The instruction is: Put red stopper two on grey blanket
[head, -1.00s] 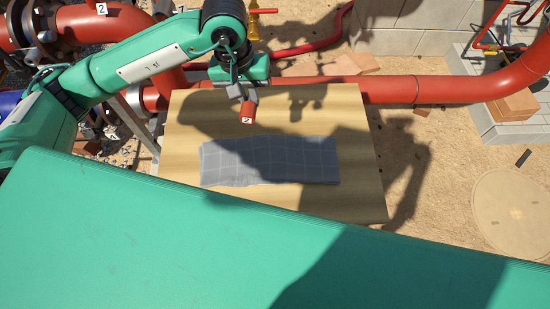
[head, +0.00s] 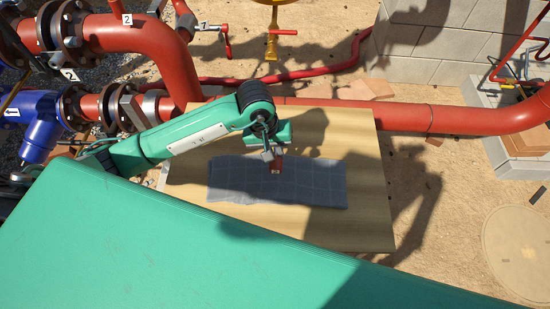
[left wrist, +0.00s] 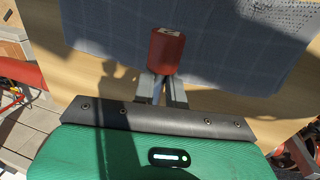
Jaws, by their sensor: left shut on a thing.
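The grey blanket (head: 315,182) lies flat on the wooden table, with a faint check pattern. The red stopper two (head: 277,165) is a small red cylinder with a pale number label. My left gripper (head: 270,155) is shut on it, over the blanket's back middle part in the head view. In the left wrist view the stopper (left wrist: 167,52) sits at the fingertips (left wrist: 160,82), with the grey blanket (left wrist: 220,50) behind it. I cannot tell whether the stopper touches the blanket. My right gripper is not in view.
The wooden table (head: 365,215) has bare room around the blanket. A red pipe (head: 450,118) runs behind the table. Blue and red pipework (head: 45,125) stands at the left. A yellow valve (head: 272,40) stands behind the pipe.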

